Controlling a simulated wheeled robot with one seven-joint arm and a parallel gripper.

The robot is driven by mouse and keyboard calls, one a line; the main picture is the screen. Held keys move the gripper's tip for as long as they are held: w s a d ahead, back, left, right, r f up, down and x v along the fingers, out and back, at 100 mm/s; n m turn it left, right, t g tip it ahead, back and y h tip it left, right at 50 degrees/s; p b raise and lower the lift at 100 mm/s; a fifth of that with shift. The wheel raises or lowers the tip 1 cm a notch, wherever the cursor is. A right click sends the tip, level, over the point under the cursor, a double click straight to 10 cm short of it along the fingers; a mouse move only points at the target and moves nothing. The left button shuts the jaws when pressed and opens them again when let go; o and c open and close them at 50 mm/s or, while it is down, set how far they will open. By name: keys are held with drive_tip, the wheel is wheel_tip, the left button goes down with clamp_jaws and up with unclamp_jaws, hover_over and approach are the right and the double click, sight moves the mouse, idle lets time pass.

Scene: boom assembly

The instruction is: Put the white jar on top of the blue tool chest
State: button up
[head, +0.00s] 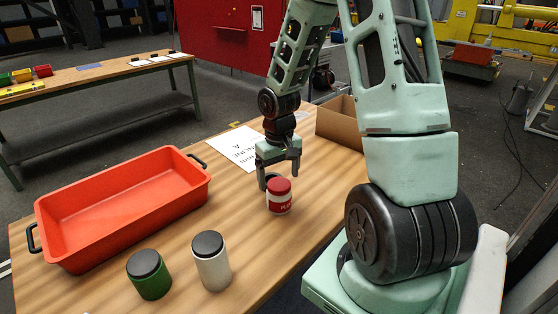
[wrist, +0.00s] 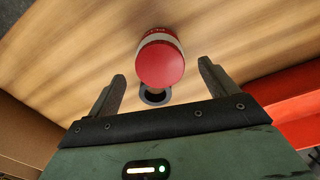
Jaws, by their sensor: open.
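The white jar (head: 213,268) with a black lid stands upright on the wooden table, near the front edge in the head view. My gripper (head: 279,174) is well behind it and to its right, pointing down. Its two fingers are apart with nothing held between them, as the wrist view also shows (wrist: 162,88). A red jar with a white band (head: 279,203) stands just in front of the gripper; its red lid (wrist: 160,65) shows ahead of the fingers in the wrist view. I cannot make out a blue tool chest in either view.
A green jar (head: 150,281) stands left of the white jar. An orange tray (head: 72,218) fills the table's left side. A paper sheet (head: 234,147) and cardboard box (head: 340,126) are at the back.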

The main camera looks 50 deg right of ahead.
wheel_tip(320, 180, up, 6)
drive_tip(key=shift+f, duration=0.2)
drive_tip(key=s+a+r+n, duration=0.1)
drive_tip(key=s+a+n, duration=0.1)
drive_tip(key=a, duration=0.6)
drive_tip(key=s+a+r+n, duration=0.2)
drive_tip(key=a+n, duration=0.1)
drive_tip(key=a, duration=0.6)
drive_tip(key=s+a+r+n, duration=0.1)
drive_tip(key=s+a+n, duration=0.1)
drive_tip(key=a, duration=0.7)
drive_tip(key=shift+s+a+r, duration=0.15)
drive_tip(key=shift+s+r, duration=0.05)
drive_tip(key=shift+s, duration=0.35)
drive_tip(key=s+a+r+n, duration=0.1)
drive_tip(key=s+a+n, duration=0.3)
drive_tip(key=s+a, duration=0.3)
drive_tip(key=s, duration=0.2)
drive_tip(key=shift+s+y, duration=0.3)
